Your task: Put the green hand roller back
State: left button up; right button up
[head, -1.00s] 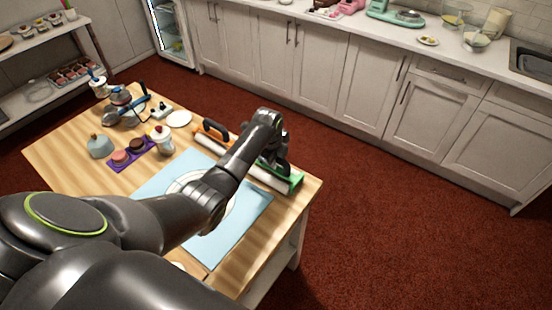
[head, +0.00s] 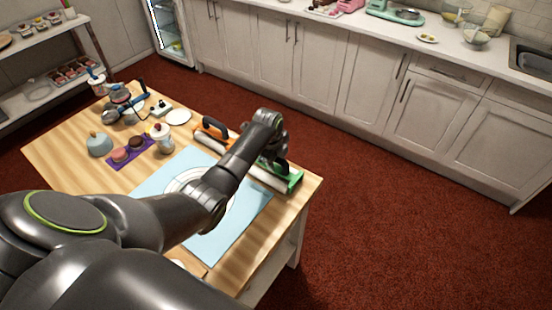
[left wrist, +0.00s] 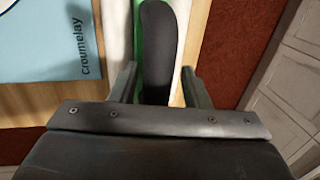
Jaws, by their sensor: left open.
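The green hand roller (head: 292,182) lies near the table's far right edge, with its green end and part of its pale length showing beside my left arm. My left gripper (head: 276,155) is over it, and my wrist hides much of it in the head view. In the left wrist view, the roller's black handle (left wrist: 160,45) lies between the two open fingers of my left gripper (left wrist: 158,72), with a gap on each side. The green edge shows beside the handle. My right gripper is in neither view.
An orange hand roller (head: 228,139) lies just left of the green one. A light blue mat (head: 225,243) covers the table (head: 62,150) in front.

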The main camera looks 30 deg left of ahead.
pick_arm(q)
jog(key=shift+s+f, duration=0.1)
jog(key=shift+f, duration=0.05)
jog(key=shift+a+r+p, duration=0.1)
jog(key=shift+r+p, duration=0.25)
jog(key=shift+r, duration=0.55)
jog(key=b+v, duration=0.1)
jog(key=v, duration=1)
jog(key=shift+r, duration=0.35)
jog(key=shift+f, duration=0.1)
